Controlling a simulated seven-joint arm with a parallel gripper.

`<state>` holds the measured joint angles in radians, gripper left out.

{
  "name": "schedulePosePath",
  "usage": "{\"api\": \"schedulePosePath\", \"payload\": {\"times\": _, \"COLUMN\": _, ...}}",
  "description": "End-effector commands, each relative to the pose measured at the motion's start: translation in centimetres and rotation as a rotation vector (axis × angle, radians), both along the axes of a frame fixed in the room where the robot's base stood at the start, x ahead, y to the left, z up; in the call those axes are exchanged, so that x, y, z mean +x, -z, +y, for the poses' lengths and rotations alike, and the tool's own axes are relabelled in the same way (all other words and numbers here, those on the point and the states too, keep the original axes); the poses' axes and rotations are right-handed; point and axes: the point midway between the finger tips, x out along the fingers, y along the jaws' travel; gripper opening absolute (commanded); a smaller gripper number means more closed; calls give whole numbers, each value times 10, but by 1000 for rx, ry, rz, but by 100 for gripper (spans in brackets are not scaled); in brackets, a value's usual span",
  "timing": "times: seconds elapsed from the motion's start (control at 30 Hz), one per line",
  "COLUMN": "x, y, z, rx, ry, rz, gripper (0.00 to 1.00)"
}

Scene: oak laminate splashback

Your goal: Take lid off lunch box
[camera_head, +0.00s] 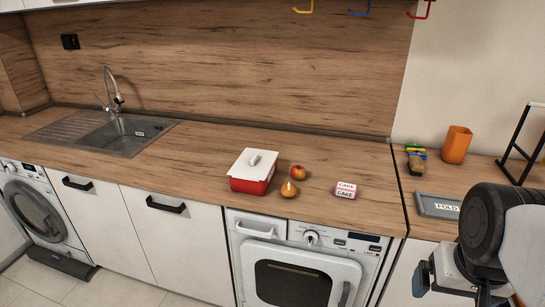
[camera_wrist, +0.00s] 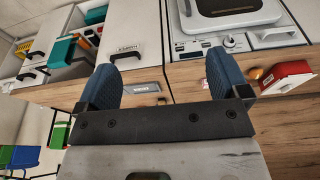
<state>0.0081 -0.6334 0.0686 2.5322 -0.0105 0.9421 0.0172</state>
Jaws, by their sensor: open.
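The lunch box (camera_head: 248,183) is a red box on the oak counter, right of the sink. Its white lid (camera_head: 254,163) with a raised white handle (camera_head: 254,158) lies on top of it. In the wrist view the red lunch box (camera_wrist: 286,70) shows at the right edge, with the lid (camera_wrist: 289,84) against it. My gripper (camera_wrist: 162,77) is open and empty, its two blue fingers spread apart. In the head view my arm is at the lower right, well away from the lunch box, and the fingertips are not clearly seen there.
A grey tray (camera_head: 437,206) and an orange cup (camera_head: 456,145) stand on the right counter. The counter left of the box is clear.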

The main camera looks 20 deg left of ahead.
Motion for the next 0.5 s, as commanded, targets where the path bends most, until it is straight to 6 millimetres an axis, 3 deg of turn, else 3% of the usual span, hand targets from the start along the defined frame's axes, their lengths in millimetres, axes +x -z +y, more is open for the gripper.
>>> {"api": "schedulePosePath", "payload": {"times": 0.27, "x": 2, "y": -1, "z": 0, "rx": -1, "ry": -4, "rz": 1, "gripper": 94}}
{"api": "schedulePosePath", "payload": {"times": 0.5, "x": 23, "y": -12, "z": 7, "rx": -8, "ry": -58, "rz": 11, "gripper": 94}}
